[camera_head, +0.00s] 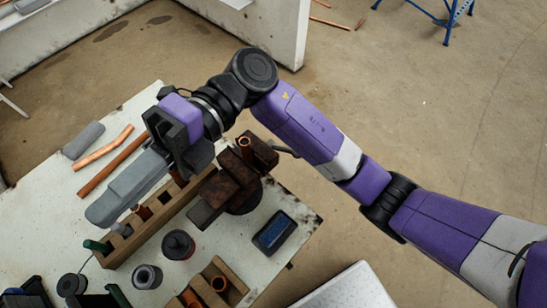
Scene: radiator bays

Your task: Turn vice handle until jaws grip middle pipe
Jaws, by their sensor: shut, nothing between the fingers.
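The vice (232,183) is dark, rusty brown and stands on the white table. A copper pipe (244,143) shows upright at its upper end; whether the jaws touch it I cannot tell. A dark bar, perhaps the vice handle (287,151), sticks out at the vice's upper right, partly behind my arm. My gripper (103,212) is shut and empty, its grey fingers pointing to the lower left. It is left of the vice, above the wooden rack, and apart from the handle. It hides part of the rack.
The wooden rack (160,222) holds short pipe pieces. A dark pot (178,245), a grey roll (147,276) and a blue-black device (273,232) stand nearby. A wooden tray (236,283) holds copper pieces. Loose copper pipes (103,147) lie at the left. Open floor lies to the right.

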